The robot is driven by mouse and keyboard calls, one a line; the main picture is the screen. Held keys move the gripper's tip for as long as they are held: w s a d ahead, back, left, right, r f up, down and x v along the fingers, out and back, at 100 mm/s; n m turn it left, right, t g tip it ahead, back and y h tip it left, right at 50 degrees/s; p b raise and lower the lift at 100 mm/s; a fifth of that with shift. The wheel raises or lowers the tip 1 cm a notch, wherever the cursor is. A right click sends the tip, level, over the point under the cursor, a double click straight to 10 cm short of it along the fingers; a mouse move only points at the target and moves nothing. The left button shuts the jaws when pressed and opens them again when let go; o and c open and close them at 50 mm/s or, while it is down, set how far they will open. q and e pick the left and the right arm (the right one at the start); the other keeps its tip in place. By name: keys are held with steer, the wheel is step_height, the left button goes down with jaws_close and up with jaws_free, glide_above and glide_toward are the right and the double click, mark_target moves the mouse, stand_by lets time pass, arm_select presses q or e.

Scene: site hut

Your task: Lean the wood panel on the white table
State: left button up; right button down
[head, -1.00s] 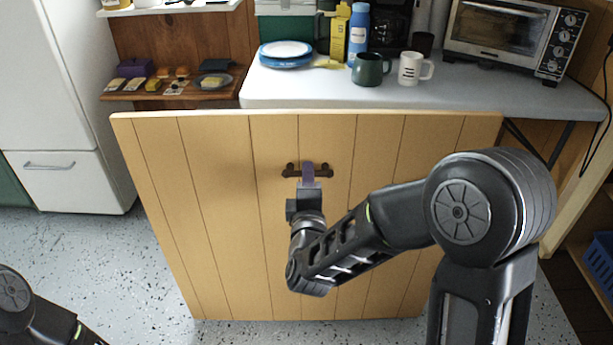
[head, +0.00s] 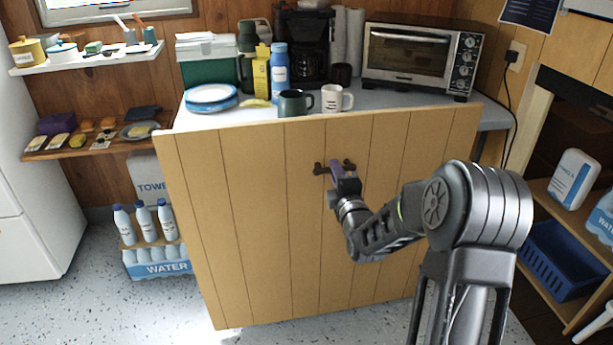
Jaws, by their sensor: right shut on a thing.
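The wood panel (head: 250,215) is a large tan board with vertical grooves and a dark handle near its top middle. It stands in front of the white table (head: 205,119), with its top edge close to the table's front edge. I cannot tell whether the two touch. The panel's bottom is at or near the floor. My right gripper (head: 336,170) is shut on the panel's dark handle (head: 348,165). The panel hides the table's front and what is under it. My left gripper is not in view.
On the table stand plates (head: 211,97), a green mug (head: 294,103), a white mug (head: 335,98), a blue bottle (head: 280,72), a coffee maker (head: 305,45) and a toaster oven (head: 418,55). Water bottles (head: 145,223) stand left of the panel. A shelf with a blue basket (head: 558,262) is at right.

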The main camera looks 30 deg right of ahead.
steer(key=shift+s+d+r, duration=0.15)
steer(key=shift+d, duration=0.4)
steer(key=shift+s+d+r, duration=0.1)
steer(key=shift+d+r, duration=0.05)
steer(key=shift+d, duration=0.4)
steer(key=shift+w+f, duration=0.1)
steer(key=shift+w+d+f+b, duration=0.2)
steer(key=shift+w+f+b, duration=0.15)
steer(key=shift+w+f, duration=0.25)
steer(key=shift+w+d+f+b, duration=0.25)
steer(key=shift+w+f+b, duration=0.15)
steer(key=shift+w+f, duration=0.2)
steer(key=shift+w+d+f+b, duration=0.2)
steer(key=shift+w+f+b, duration=0.15)
steer(key=shift+w+f, duration=0.25)
steer(key=shift+s+f+b, duration=0.15)
steer(key=shift+f+b, duration=0.25)
steer(key=shift+b, duration=0.45)
steer(key=shift+x, duration=1.65)
